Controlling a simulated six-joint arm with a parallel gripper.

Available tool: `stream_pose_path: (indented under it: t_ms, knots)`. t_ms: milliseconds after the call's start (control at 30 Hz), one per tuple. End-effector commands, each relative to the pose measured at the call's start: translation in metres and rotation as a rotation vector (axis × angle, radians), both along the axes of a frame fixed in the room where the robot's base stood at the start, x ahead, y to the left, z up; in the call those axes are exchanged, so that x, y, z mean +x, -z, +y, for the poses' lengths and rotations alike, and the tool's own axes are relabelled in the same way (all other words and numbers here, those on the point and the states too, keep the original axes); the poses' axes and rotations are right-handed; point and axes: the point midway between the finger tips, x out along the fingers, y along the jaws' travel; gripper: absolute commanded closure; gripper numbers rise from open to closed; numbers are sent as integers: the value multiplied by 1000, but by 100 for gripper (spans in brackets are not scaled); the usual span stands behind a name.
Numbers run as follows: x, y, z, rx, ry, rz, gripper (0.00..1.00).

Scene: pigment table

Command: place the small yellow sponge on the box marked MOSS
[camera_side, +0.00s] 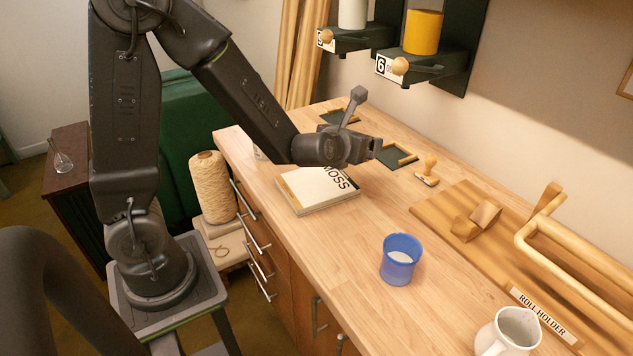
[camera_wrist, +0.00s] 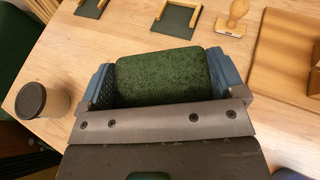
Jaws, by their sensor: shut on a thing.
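My gripper (camera_side: 368,150) is above the far end of the worktop, up and to the right of the box marked MOSS (camera_side: 309,192) in the side view. The box is flat and pale, with black letters, and my arm partly covers it. In the wrist view my gripper (camera_wrist: 166,76) is shut on a dark green, speckled, sponge-like block (camera_wrist: 158,78) with rounded corners. The blue fingers press on its left and right ends. I see no yellow on it; its underside is hidden. In the side view the held block is too small to make out. The box does not show in the wrist view.
A lidded jar (camera_wrist: 31,103) stands at the left in the wrist view. A wooden stamp (camera_side: 428,170) and dark green framed pads (camera_side: 397,157) lie beyond my gripper. A blue cup (camera_side: 400,258), a white jug (camera_side: 508,333) and a wooden roll holder (camera_side: 585,262) stand nearer the camera.

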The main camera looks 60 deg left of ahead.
Motion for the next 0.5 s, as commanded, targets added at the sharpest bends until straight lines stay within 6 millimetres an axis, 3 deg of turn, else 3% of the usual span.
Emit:
stream_pose_path:
  t_ms: [267, 500]
  knots:
    - [-14, -16, 43, -2, -256, -8, 32]
    - [-62, -25, 100, -8, -651, -1, 32]
